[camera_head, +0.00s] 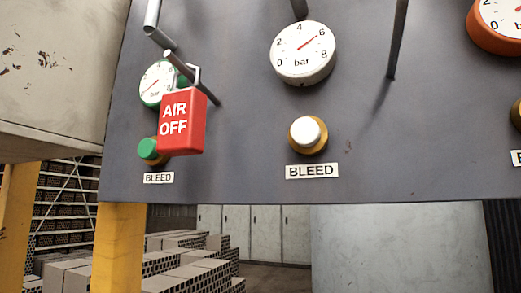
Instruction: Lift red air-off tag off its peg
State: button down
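The red tag (182,121) reads "AIR OFF" and hangs at the left of the grey panel. Its grey metal loop (195,73) goes up to a slanted grey peg (208,93) and appears to hang on it. The tag partly covers the green-rimmed gauge (154,82) and sits close to the green button (148,148). My gripper is not in view.
The grey panel (240,130) carries a white gauge (303,53), a white button (307,132) and an orange gauge (499,22). A grey rod (398,40) stands out right of the white gauge. Stacked bricks (190,265) lie below, behind a yellow post (118,245).

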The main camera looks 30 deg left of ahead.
aim_at(181, 124)
jog(key=u, duration=1.45)
jog(key=j+z, duration=0.1)
jog(key=z, duration=0.5)
jog(key=j+z, duration=0.35)
jog(key=k+j+z, duration=0.3)
jog(key=j, duration=0.2)
jog(key=j+z, duration=0.35)
jog(key=k+j, duration=0.05)
jog(key=j, duration=0.05)
